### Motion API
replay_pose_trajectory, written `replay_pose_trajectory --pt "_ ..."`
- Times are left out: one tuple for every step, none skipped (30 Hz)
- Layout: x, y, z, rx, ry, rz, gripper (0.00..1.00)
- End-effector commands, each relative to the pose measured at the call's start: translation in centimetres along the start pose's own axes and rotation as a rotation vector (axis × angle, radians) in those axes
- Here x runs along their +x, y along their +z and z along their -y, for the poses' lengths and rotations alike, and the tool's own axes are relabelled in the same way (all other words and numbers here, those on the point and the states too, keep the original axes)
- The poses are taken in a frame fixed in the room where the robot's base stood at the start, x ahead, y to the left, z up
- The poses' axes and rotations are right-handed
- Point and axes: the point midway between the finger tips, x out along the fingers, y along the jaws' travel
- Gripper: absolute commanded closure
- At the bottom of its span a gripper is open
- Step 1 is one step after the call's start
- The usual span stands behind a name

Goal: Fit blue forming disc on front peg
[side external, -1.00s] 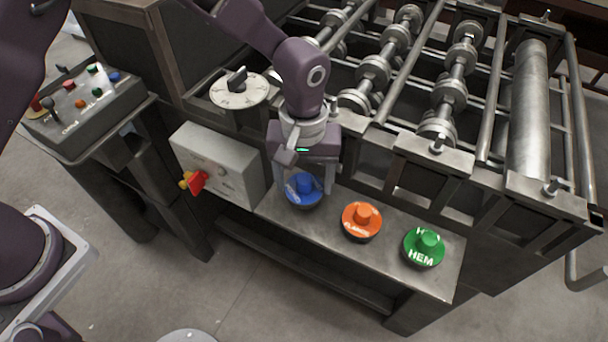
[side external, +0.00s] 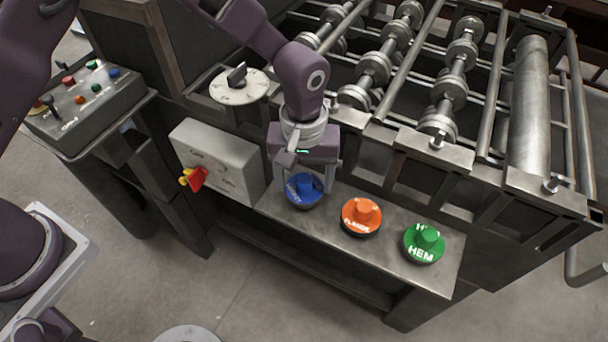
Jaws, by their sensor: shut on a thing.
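The blue forming disc (side external: 303,192) is at the left end of the grey metal shelf on the machine's front. It has a raised blue knob and white lettering. My gripper (side external: 305,183) points down over it and is shut on its knob, with a finger on each side. The disc looks level and at or very near the shelf surface; I cannot tell whether it touches. No bare front peg shows in this view.
An orange disc (side external: 361,216) and a green disc (side external: 424,244) marked HEM sit to the right on the shelf (side external: 405,272). A grey box (side external: 216,160) with a red handle (side external: 196,179) stands left. A white dial (side external: 238,86) and roller shafts (side external: 452,88) lie behind.

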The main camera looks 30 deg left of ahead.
Motion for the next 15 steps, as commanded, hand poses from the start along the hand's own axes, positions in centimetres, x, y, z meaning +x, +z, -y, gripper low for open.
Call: replay_pose_trajectory --pt "0.15 -0.01 -0.02 0.0 0.001 0.0 0.98" --pt "0.23 -0.01 -0.02 0.0 0.001 0.0 0.98" --pt "0.31 -0.01 -0.02 0.0 0.001 0.0 0.98" --pt "0.34 -0.01 -0.02 0.0 0.001 0.0 0.98" --pt "0.34 -0.01 -0.02 0.0 0.001 0.0 0.98" --pt "0.34 -0.01 -0.02 0.0 0.001 0.0 0.98" --pt "0.34 -0.01 -0.03 0.0 0.001 0.0 0.98" --pt "0.34 0.0 -0.02 0.0 0.001 0.0 0.98" --pt "0.34 -0.01 -0.02 0.0 0.001 0.0 0.98" --pt "0.33 -0.01 -0.02 0.0 0.001 0.0 0.98" --pt "0.33 -0.01 -0.02 0.0 0.001 0.0 0.98" --pt "0.33 -0.01 -0.02 0.0 0.001 0.0 0.26" --pt "0.33 -0.01 -0.02 0.0 0.001 0.0 0.2" --pt "0.33 -0.01 -0.02 0.0 0.001 0.0 0.14" --pt "0.34 0.0 -0.01 0.0 0.001 0.0 0.06"
